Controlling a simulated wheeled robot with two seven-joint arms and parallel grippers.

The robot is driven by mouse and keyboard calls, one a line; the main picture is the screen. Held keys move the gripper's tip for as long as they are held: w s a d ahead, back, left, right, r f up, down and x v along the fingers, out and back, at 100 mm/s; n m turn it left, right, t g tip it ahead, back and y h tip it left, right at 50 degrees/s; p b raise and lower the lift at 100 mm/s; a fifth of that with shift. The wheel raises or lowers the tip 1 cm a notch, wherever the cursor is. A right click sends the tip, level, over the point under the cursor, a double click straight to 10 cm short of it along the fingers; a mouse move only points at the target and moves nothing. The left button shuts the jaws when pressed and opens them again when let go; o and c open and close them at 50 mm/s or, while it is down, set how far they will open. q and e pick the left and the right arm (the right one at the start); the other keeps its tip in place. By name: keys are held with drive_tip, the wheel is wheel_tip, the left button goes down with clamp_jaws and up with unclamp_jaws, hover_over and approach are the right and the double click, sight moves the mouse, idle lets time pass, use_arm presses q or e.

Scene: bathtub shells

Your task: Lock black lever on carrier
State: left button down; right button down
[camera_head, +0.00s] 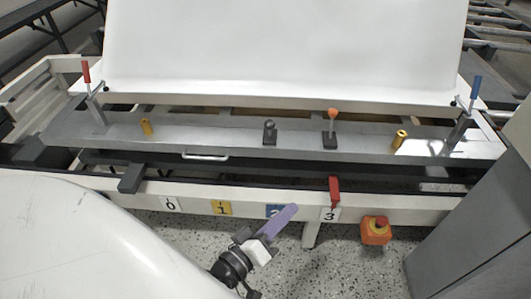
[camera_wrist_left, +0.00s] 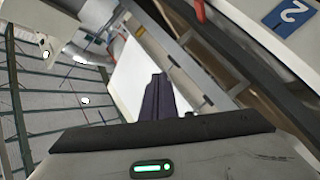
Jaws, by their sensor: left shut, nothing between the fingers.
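The carrier (camera_head: 215,134) is a long grey metal plate across the middle of the head view. A short black lever with a round knob (camera_head: 269,128) stands upright on a dark block near the carrier's centre. My left gripper (camera_head: 291,208) has purple fingers and is shut and empty. It is in front of the machine, below the carrier, close to the label 2. In the left wrist view its purple fingers (camera_wrist_left: 158,98) are together, with no black lever clearly seen there. My right gripper is not in view.
An orange-topped lever (camera_head: 333,120) stands right of the black one. Red (camera_head: 87,73) and blue (camera_head: 475,89) handles stand at the carrier's ends. A red pointer (camera_head: 335,190) hangs at label 3. An orange emergency-stop box (camera_head: 375,231) is at lower right.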

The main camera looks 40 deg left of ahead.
use_arm(q)
drive_tip(key=w+a+n+t+y+b, duration=0.1)
drive_tip(key=a+n+t+y+b, duration=0.1)
drive_tip(key=a+n+y, duration=0.6)
drive_tip(key=a+r+n+b, duration=0.1)
drive_tip(key=a+n, duration=0.2)
drive_tip(key=n, duration=0.1)
drive_tip(key=shift+w+a+y, duration=0.25)
drive_tip(key=shift+w+y, duration=0.05)
drive_tip(key=shift+y, duration=0.1)
drive_tip(key=b, duration=0.1)
approach(269, 129)
drive_tip(key=x, duration=0.5)
drive_tip(key=shift+w+a, duration=0.35)
drive_tip(key=shift+w, duration=0.35)
drive_tip(key=shift+r, duration=0.1)
